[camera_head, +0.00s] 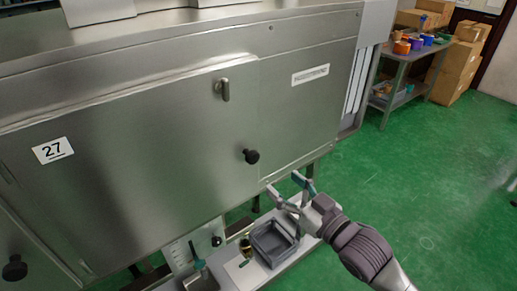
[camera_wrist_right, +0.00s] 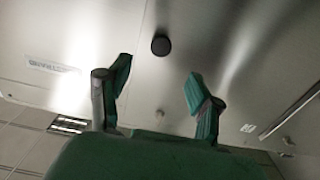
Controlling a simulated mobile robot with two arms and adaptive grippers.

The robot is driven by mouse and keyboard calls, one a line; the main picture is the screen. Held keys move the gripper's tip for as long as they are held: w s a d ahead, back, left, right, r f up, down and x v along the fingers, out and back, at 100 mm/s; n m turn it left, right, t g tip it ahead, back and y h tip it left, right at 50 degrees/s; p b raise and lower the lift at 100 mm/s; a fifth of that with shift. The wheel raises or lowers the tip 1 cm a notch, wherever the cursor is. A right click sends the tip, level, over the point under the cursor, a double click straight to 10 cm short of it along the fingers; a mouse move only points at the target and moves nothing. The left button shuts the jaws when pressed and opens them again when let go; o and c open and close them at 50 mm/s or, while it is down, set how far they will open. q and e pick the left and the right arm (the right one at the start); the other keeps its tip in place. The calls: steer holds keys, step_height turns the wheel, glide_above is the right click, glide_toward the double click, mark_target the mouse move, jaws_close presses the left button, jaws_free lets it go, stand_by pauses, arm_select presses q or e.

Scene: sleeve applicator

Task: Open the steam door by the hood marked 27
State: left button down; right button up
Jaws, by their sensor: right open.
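The steam door (camera_head: 150,125) is a broad brushed-steel panel on the machine's front and looks closed. A white label marked 27 (camera_head: 53,150) is at its left. A round black knob (camera_head: 251,156) sits near its lower right, and a small metal latch (camera_head: 222,88) is near its upper edge. My right gripper (camera_head: 284,182) is open and empty, below and to the right of the knob, apart from it. In the right wrist view the knob (camera_wrist_right: 160,45) shows just beyond the gap between the open fingers (camera_wrist_right: 158,75). My left gripper is not in view.
Another black knob (camera_head: 14,268) is at lower left. A cart (camera_head: 405,70) with coloured items and cardboard boxes (camera_head: 457,65) stand at upper right. Green floor is clear on the right.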

mark_target(255, 160)
steer(key=p+x, duration=0.2)
steer(key=x, duration=0.9)
steer(key=shift+a+r, duration=0.1)
steer(key=shift+a, duration=0.05)
steer(key=shift+w+a, duration=0.25)
steer(key=shift+w, duration=0.05)
steer(key=shift+w+a+p, duration=0.15)
steer(key=shift+w+p, duration=0.15)
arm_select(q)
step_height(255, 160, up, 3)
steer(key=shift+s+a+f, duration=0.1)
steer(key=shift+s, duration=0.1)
arm_select(e)
steer(key=shift+c, duration=1.7)
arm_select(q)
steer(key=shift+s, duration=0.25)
arm_select(e)
jaws_close()
